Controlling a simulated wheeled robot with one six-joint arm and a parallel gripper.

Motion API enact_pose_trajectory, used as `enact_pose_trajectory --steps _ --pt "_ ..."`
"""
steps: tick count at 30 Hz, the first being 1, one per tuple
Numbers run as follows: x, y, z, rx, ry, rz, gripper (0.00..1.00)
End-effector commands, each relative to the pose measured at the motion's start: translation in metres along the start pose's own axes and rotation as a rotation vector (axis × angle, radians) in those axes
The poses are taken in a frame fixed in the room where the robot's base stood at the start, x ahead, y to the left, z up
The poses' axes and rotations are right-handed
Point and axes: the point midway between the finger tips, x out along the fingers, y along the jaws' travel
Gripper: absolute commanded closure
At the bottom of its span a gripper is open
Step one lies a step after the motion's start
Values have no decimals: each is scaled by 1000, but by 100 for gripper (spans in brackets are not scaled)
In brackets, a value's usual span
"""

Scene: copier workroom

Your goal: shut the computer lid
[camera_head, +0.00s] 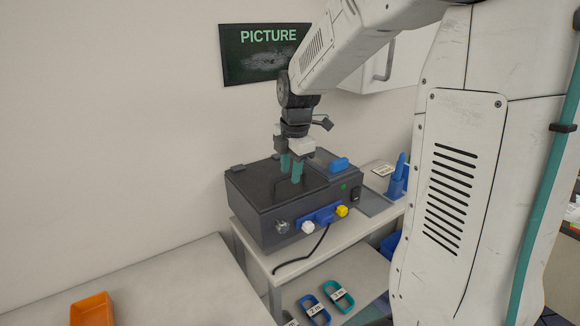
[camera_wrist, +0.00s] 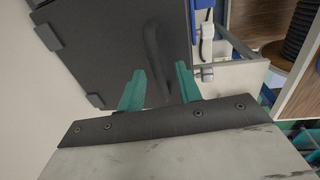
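The computer (camera_head: 270,223) is a dark grey box on a small white table. Its dark lid panel (camera_head: 252,181) looks about flat on top, with small tabs at its left and back; whether it is fully down I cannot tell. In the wrist view the dark panel (camera_wrist: 110,40) fills the upper left, with a dark curved bar (camera_wrist: 153,55) on it. My gripper (camera_head: 291,171) points down over the lid, its two green fingers apart. In the wrist view my gripper (camera_wrist: 160,70) has the bar between its fingertips; contact is unclear.
Blue, white and yellow plugs (camera_head: 324,215) stick out of the box's front, with a cable hanging below. A blue holder (camera_head: 396,187) is further right. An orange tray (camera_head: 92,310) sits on the otherwise clear left table.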

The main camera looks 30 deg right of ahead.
Motion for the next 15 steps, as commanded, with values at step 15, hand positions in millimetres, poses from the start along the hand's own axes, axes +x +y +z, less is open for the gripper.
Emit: enact_pose_trajectory --steps 15 --pt "-35 1 0 0 -2 6 66"
